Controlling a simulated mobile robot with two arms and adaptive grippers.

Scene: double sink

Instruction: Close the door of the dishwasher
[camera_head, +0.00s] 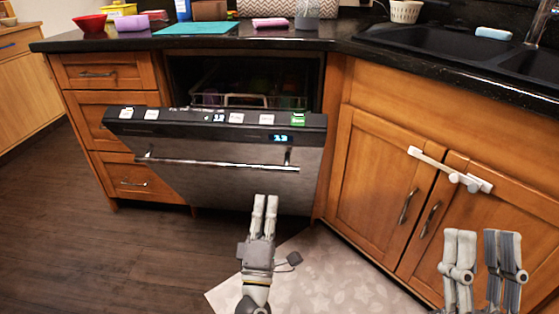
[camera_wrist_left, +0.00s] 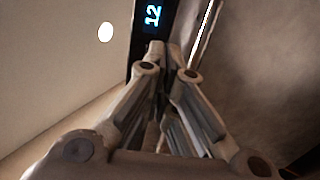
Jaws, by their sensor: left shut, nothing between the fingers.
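The dishwasher door (camera_head: 225,178) is partly open, tilted outward with its top edge away from the dark opening (camera_head: 245,75). Its control strip has several buttons and a lit display (camera_head: 281,138), with a metal bar handle (camera_head: 215,164) below. My left gripper (camera_head: 265,198) is shut and empty, in front of the lower part of the door. In the left wrist view its fingertips (camera_wrist_left: 160,50) are close together near the lit display (camera_wrist_left: 152,15). I cannot tell whether they touch the door. My right gripper (camera_head: 482,235) is open and empty, in front of the sink cabinet.
A rack (camera_head: 235,100) shows inside the dishwasher. Wooden drawers (camera_head: 110,75) stand to the left, cabinet doors (camera_head: 380,160) with a white latch (camera_head: 450,170) to the right. The black counter (camera_head: 190,42) above holds several items beside a dark sink (camera_head: 440,45). A pale mat (camera_head: 330,275) lies on the floor.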

